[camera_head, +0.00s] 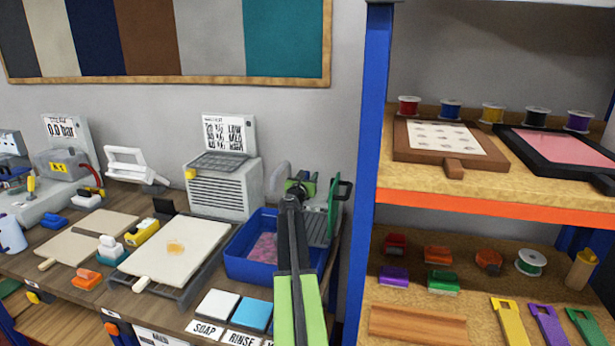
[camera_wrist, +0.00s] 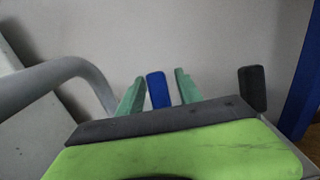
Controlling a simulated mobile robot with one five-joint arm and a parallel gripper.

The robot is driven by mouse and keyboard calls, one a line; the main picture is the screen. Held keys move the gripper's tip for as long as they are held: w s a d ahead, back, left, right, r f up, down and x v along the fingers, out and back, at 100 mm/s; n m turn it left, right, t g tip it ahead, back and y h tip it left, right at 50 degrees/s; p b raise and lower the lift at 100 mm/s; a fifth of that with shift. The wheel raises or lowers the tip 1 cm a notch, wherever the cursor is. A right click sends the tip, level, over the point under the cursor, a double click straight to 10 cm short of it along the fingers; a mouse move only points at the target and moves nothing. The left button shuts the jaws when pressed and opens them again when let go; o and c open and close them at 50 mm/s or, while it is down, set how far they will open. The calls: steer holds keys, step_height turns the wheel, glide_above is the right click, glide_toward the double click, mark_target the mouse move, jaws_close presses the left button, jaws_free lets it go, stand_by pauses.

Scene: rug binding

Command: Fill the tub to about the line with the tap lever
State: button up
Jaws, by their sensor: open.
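The blue tub (camera_head: 240,262) stands on the bench in the head view, with a pink, mottled patch inside. Its right part is hidden behind my arm, and I cannot make out a fill line or water level. The grey tap spout (camera_head: 277,178) rises behind the tub; it also curves across the left of the wrist view (camera_wrist: 55,72). My gripper (camera_head: 301,184) is at the tap, above the tub's back edge. In the wrist view its green fingers (camera_wrist: 158,92) are open on either side of a blue upright piece (camera_wrist: 158,90), apparently the tap lever. Small gaps show beside it.
A green-framed rack (camera_head: 335,212) stands close right of my arm, and the shelf's blue post (camera_head: 369,180) is beyond it. A grey heater-like box (camera_head: 222,187) stands left of the tap. White and blue pads (camera_head: 218,304) lie in front.

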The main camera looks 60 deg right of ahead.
steer(key=shift+w+d, duration=0.15)
steer(key=shift+d, duration=0.2)
jaws_close()
stand_by(1.2)
